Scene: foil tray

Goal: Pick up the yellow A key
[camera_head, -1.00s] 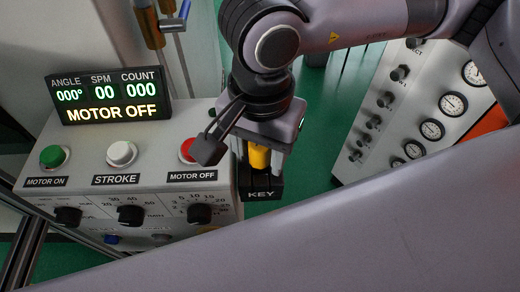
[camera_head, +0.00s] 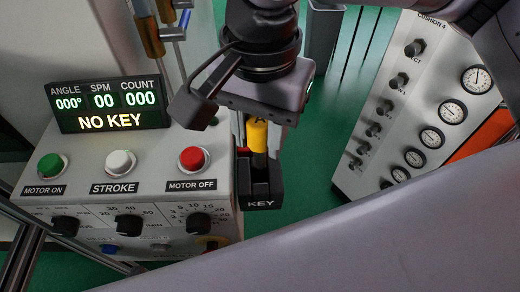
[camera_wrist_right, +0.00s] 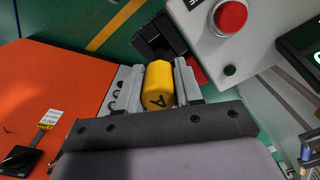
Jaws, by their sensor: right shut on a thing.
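The yellow A key (camera_head: 257,137) has a yellow cylindrical cap marked "A" and a dark stem below it. My right gripper (camera_head: 256,138) is shut on the cap, with one finger on each side. The right wrist view also shows the key (camera_wrist_right: 158,86) between the two grey fingers (camera_wrist_right: 158,84). The black KEY block (camera_head: 262,190) sits on the right side of the control box, just under the key. I cannot tell whether the stem's tip is fully clear of the block. My left gripper is not in view.
The control box (camera_head: 140,205) carries green, white and red buttons and several black knobs. Its display (camera_head: 112,105) reads "NO KEY". A gauge panel (camera_head: 395,150) stands at the right. Green floor (camera_head: 310,170) lies between them.

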